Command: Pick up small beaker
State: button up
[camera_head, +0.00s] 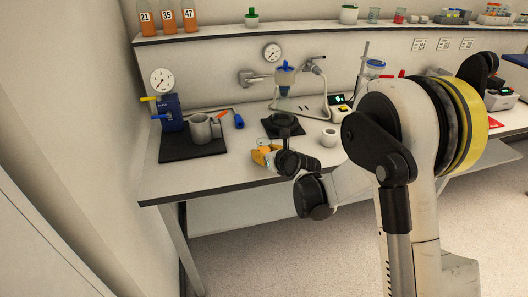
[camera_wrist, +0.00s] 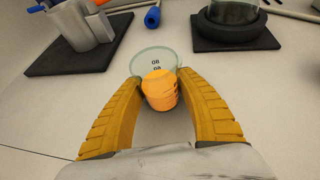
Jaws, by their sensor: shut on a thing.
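The small beaker (camera_wrist: 155,58) is clear glass with a greenish rim, dark printed marks and orange contents. It shows in the middle of the wrist view, over the white bench. My gripper (camera_wrist: 160,88) has its two yellow ribbed fingers shut on the beaker, one on each side. In the head view my gripper (camera_head: 265,154) is low over the bench near its front edge. The beaker is small and hard to make out there. I cannot tell whether its base touches the bench.
A grey metal vessel (camera_head: 201,128) stands on a black mat (camera_head: 180,150) to the left. A dark round base (camera_wrist: 236,34) on a black pad lies behind the gripper. A white cup (camera_head: 329,137) stands to the right. The bench's front edge (camera_head: 220,188) is close.

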aim_at(263, 140)
jog(key=shift+r, duration=0.2)
jog(key=shift+r+p, duration=0.6)
jog(key=shift+r, duration=0.3)
jog(key=shift+d+r+p, duration=0.15)
jog(key=shift+r+p, duration=0.15)
jog(key=shift+r, duration=0.3)
jog(key=shift+d+r+p, duration=0.15)
jog(key=shift+r+p, duration=0.15)
jog(key=shift+r, duration=0.3)
jog(key=d+r+p, duration=0.3)
jog(key=d+r, duration=0.3)
jog(key=d, duration=0.5)
jog(key=shift+s+r+p, duration=0.15)
jog(key=shift+r+p, duration=0.05)
jog(key=shift+p, duration=0.1)
